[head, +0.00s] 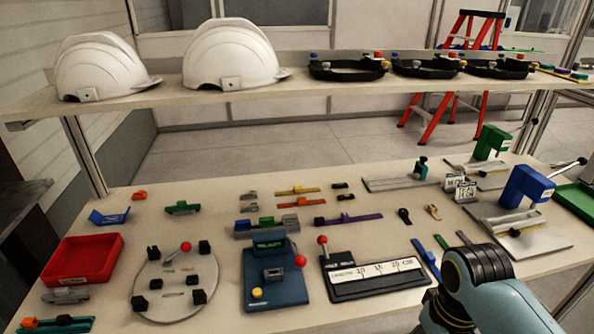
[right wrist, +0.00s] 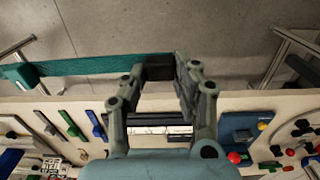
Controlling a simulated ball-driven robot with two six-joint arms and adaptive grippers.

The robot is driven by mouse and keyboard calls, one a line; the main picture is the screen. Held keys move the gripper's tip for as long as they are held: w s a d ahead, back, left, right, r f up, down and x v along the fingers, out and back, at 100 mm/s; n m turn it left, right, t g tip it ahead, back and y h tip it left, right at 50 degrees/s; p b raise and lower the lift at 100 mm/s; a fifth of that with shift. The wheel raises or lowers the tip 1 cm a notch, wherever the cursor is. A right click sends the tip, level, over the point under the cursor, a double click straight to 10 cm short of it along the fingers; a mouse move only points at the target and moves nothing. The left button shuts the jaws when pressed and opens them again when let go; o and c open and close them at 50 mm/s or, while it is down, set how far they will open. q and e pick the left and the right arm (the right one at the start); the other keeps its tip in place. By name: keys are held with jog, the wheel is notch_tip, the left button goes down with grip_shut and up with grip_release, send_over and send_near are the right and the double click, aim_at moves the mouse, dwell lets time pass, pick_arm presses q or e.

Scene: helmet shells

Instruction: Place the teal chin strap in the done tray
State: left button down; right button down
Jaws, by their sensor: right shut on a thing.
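The teal chin strap (right wrist: 95,66) shows in the right wrist view, stretched out to the left from my right gripper (right wrist: 160,70). The gripper's fingers are closed on its dark end piece, and the strap is held up above the bench, with floor behind it. In the head view my right arm comes in at the lower right; its fingers and the strap do not show there. A green tray (head: 577,198) at the right edge is partly cut off; I cannot read a label that marks it as the done tray. My left gripper is not in view.
A red tray (head: 85,258) stands at the left of the bench. A round fixture (head: 175,292), a blue fixture (head: 272,285) and a ruler board (head: 370,272) fill the front. White helmet shells (head: 235,55) stand on the shelf above. A blue press (head: 525,187) stands near the green tray.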

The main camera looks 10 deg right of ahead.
notch_tip(320, 180, down, 23)
jog(key=b, duration=2.1)
jog(key=shift+s+b, duration=0.4)
jog(key=shift+s, duration=0.05)
